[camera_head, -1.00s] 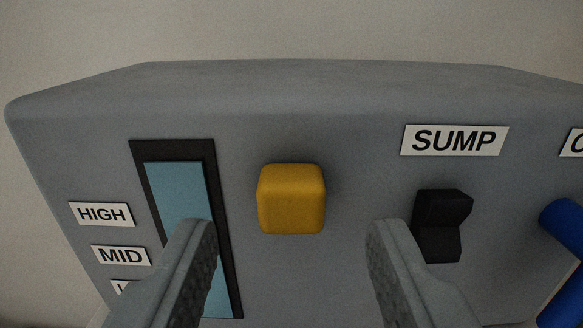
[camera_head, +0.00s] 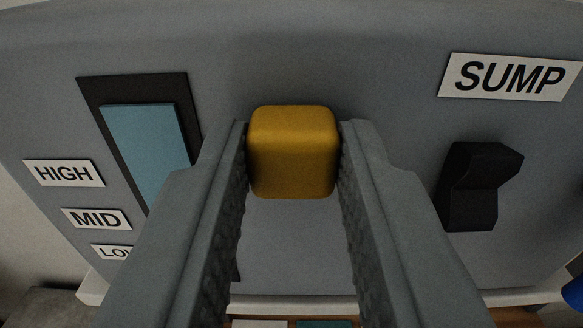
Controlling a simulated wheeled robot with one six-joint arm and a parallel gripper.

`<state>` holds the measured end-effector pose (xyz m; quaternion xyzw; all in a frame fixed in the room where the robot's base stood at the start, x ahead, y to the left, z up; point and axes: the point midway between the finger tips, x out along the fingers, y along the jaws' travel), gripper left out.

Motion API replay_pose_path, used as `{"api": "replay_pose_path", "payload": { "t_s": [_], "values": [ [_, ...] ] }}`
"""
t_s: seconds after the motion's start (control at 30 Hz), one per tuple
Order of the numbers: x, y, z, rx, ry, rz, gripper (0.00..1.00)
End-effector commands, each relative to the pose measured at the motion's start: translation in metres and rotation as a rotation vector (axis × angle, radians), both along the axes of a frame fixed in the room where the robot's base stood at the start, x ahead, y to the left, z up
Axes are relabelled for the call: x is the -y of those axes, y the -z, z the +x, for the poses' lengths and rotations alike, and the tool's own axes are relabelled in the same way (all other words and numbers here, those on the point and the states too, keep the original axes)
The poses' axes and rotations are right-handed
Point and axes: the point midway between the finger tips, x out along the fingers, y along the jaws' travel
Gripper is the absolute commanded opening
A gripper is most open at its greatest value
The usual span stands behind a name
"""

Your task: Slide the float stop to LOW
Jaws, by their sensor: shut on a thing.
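The float stop appears to be the yellow block (camera_head: 291,152) on the front of the grey panel. My gripper (camera_head: 293,150) is shut on it, with one finger against its left side and one against its right. Labels HIGH (camera_head: 64,173), MID (camera_head: 96,219) and LOW (camera_head: 112,252) run down the panel's left side; the LOW label is partly hidden by my left finger. The yellow block is about level with the top of the blue strip, above the HIGH label in the picture.
A blue strip in a dark frame (camera_head: 150,150) stands between the labels and the block. A black switch (camera_head: 480,187) sits at the right under a SUMP label (camera_head: 511,77). A blue part (camera_head: 574,292) shows at the right edge. A pale ledge (camera_head: 520,297) runs below the panel.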

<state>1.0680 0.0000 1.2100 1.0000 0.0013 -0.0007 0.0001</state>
Motion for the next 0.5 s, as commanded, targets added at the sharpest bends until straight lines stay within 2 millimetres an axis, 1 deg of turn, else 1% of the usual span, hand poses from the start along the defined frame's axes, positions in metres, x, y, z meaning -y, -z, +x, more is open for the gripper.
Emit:
{"api": "replay_pose_path", "payload": {
  "t_s": [0.07,0.17,0.27,0.4,0.5],
  "values": [
    [0.000,0.001,0.000,0.000,0.000,0.000,0.00],
    [0.000,0.009,0.000,-0.001,-0.001,0.002,0.00],
    [-0.001,0.025,0.000,-0.002,-0.002,0.002,0.00],
    [0.000,0.059,0.000,-0.003,0.002,0.001,0.00],
    [0.000,0.077,0.000,-0.001,0.003,0.000,0.00]
  ]
}}
